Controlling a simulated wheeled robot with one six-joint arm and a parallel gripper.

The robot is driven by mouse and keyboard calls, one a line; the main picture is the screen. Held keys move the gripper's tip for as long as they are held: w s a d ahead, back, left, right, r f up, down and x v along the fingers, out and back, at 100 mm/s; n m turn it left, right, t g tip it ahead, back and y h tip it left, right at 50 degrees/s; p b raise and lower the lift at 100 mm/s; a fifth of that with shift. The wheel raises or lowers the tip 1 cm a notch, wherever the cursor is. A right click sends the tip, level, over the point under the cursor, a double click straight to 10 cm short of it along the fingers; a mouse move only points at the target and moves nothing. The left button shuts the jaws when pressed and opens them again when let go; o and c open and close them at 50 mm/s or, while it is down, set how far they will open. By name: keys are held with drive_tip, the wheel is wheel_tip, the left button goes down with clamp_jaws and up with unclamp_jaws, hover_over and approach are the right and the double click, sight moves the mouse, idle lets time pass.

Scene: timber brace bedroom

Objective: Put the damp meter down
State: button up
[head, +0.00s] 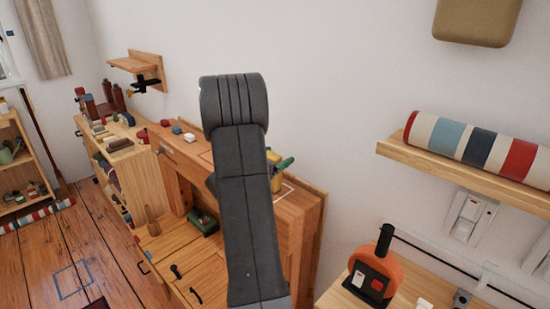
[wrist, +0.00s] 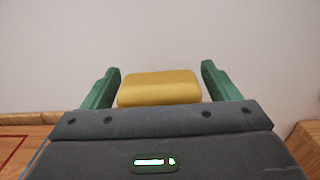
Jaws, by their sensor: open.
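A yellow block with rounded edges, which looks like the damp meter (wrist: 158,88), lies between the two green fingers of my gripper (wrist: 160,68) in the wrist view. In the head view my arm hides most of this spot; a bit of yellow (head: 273,157) and a green finger (head: 284,165) show just right of the arm, above the wooden bench top (head: 300,205). I cannot see whether the block touches the wood.
A white outline (head: 286,189) marks the bench top by my gripper. Small coloured blocks (head: 177,130) lie farther left on the wood. A wall shelf with a striped roll (head: 475,146) and a lower surface with an orange round tool (head: 378,276) are at the right.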

drive_tip(key=shift+r, duration=0.25)
drive_tip(key=b+v, duration=0.2)
drive_tip(key=v, duration=1)
drive_tip(key=x, duration=0.4)
drive_tip(key=p+x, duration=0.1)
drive_tip(key=x, duration=0.7)
drive_tip(key=shift+w+d+f+p, duration=0.1)
drive_tip(key=shift+f+p, duration=0.25)
drive_tip(key=shift+f, duration=0.05)
drive_tip(key=r, duration=0.3)
drive_tip(key=shift+s+r, duration=0.15)
drive_tip(key=shift+s, duration=0.05)
drive_tip(key=shift+w+r, duration=0.1)
drive_tip(key=shift+r, duration=0.35)
drive_tip(key=shift+f, duration=0.1)
